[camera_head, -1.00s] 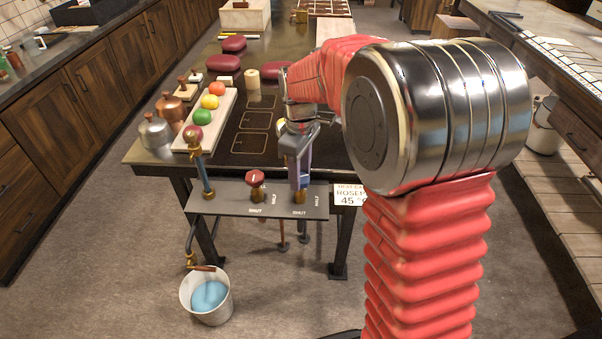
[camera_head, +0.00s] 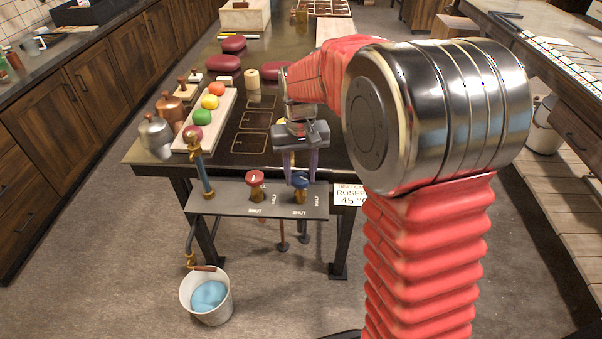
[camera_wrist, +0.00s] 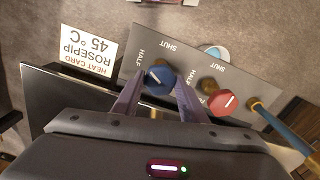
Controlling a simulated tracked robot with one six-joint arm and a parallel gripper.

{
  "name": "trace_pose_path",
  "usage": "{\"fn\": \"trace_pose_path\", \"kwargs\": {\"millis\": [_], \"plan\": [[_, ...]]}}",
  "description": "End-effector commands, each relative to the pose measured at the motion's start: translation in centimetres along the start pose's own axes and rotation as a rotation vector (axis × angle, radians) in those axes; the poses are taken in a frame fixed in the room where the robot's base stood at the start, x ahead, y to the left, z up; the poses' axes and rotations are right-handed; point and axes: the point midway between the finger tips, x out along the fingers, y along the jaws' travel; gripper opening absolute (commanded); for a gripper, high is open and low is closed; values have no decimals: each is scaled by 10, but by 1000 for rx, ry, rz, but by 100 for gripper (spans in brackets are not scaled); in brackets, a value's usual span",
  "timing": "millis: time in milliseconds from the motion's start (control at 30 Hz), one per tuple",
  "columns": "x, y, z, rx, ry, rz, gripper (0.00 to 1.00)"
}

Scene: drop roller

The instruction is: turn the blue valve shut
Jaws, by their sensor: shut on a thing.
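The blue valve (camera_head: 300,181) is a knob on a brass stem, on the right of the grey panel (camera_head: 232,207) at the table's front. In the wrist view the blue valve (camera_wrist: 160,79) sits between my two fingertips, with a pale mark on its left side, roughly toward the HALF label. SHUT is printed farther toward the panel's front edge. My gripper (camera_head: 299,174) reaches down from above and is shut on the blue valve, one finger at each side. It also shows in the wrist view (camera_wrist: 158,91).
A red valve (camera_head: 255,182) stands just left of the blue one. A blue pipe (camera_head: 205,175) rises farther left. A bucket of blue liquid (camera_head: 208,298) stands on the floor below. A heat card (camera_head: 348,195) hangs right of the panel.

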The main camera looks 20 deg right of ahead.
Motion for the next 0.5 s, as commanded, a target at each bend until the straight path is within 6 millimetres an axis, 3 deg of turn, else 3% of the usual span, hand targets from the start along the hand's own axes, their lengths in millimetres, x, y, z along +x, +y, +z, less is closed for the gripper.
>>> {"fn": "trace_pose_path", "kwargs": {"millis": [500], "plan": [[0,0,1,487,-2,1,16]]}}
